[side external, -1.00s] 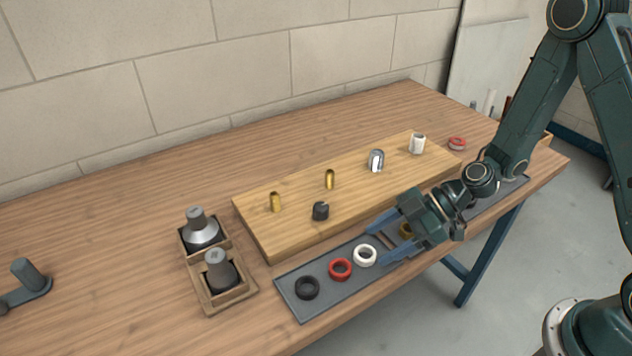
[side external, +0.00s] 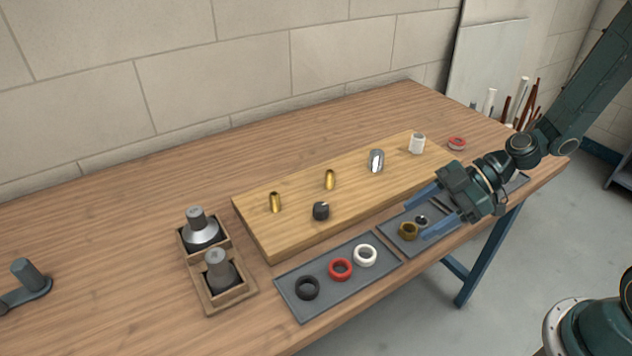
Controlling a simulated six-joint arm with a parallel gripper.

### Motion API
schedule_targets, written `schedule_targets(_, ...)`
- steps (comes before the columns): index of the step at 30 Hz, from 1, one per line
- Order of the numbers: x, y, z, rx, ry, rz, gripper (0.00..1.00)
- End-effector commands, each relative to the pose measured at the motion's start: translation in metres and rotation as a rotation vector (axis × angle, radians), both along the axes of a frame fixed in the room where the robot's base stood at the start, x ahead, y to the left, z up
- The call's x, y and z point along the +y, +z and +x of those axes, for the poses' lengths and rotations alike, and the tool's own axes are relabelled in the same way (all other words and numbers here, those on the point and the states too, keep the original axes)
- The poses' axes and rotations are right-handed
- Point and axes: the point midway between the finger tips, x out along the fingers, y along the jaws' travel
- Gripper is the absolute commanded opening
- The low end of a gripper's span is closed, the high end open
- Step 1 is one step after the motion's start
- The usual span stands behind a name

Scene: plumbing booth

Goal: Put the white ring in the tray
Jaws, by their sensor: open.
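The white ring (side external: 365,255) lies flat in the near grey tray (side external: 316,303), at its right end. A red ring (side external: 340,269) and a black ring (side external: 306,288) lie to its left in the same tray. My gripper (side external: 424,219) is open, right of the white ring and apart from it. Its blue fingers are over a second grey tray (side external: 393,237), around or above a small dark-and-silver part (side external: 421,220). I cannot tell whether they touch it. A brass-coloured ring (side external: 408,231) lies by the lower finger.
A wooden board (side external: 290,230) behind the trays bears two brass pieces, a black fitting (side external: 321,211), a grey metal fitting (side external: 376,160) and a white fitting (side external: 417,143). A wooden holder (side external: 243,292) with two dark-based parts stands left. The table's left side is mostly clear.

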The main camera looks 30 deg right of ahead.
Motion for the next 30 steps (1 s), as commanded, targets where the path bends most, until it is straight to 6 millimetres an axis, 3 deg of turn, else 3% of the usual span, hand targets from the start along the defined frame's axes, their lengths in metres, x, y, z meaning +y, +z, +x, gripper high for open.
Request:
schedule_targets(17, 0.001, 0.003, -0.001, 0.01, 0.001, -0.014, 0.61)
schedule_targets(30, -0.003, 0.037, -0.023, 0.161, -0.067, -0.198, 0.61)
